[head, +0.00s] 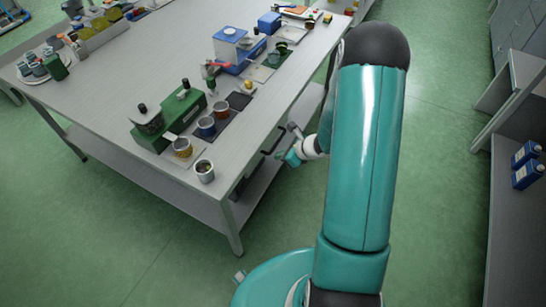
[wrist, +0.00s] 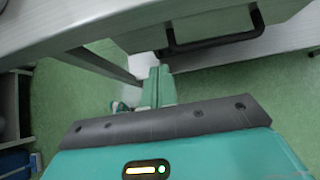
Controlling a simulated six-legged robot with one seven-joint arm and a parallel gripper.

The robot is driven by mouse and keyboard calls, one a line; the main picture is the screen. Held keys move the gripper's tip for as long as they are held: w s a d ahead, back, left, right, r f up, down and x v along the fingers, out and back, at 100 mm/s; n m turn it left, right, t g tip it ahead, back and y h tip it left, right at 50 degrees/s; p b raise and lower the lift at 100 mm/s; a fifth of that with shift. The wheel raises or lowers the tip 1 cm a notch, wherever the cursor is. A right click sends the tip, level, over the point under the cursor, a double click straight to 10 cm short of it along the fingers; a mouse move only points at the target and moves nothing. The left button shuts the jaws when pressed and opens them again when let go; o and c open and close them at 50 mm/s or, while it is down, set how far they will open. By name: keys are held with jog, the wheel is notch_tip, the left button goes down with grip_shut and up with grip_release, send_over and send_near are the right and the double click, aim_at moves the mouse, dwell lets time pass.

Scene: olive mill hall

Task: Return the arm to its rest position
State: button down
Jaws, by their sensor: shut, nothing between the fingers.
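My arm (head: 358,160) is teal and fills the right middle of the head view. It bends downward, and its wrist end with my gripper (head: 288,155) shows low beside the near right edge of the long grey table (head: 105,150). The fingers are small there and partly hidden by the arm. In the wrist view, two narrow teal fingers (wrist: 158,86) lie together beyond the dark-edged teal housing. My gripper is shut and empty. It is apart from the objects on the tabletop.
A table edge (wrist: 70,25) and a dark handle (wrist: 212,40) are close in the wrist view. A green machine (head: 172,118), several cups and a blue device (head: 235,48) stand on the table. A shelf with blue containers (head: 527,165) stands right. Green floor (head: 440,140) is open between.

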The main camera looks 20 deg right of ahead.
jog(key=v, duration=0.6)
jog(key=s+a+r+n+g, duration=0.1)
jog(key=s+a+r+n, duration=0.1)
jog(key=a+r+n, duration=0.65)
jog(key=s+a+r+n+g, duration=0.2)
jog(key=s+a+r+n, duration=0.3)
jog(key=r, duration=0.6)
jog(key=s+a+r+n+t+h, duration=0.1)
jog(key=s+r+n+h, duration=0.4)
jog(key=s+r+n, duration=0.6)
jog(key=r+n, duration=0.1)
jog(key=n, duration=0.3)
jog(key=shift+s+a+r+t+h, duration=0.15)
jog(key=shift+s+r+t+h, duration=0.05)
jog(key=shift+t+h, duration=0.1)
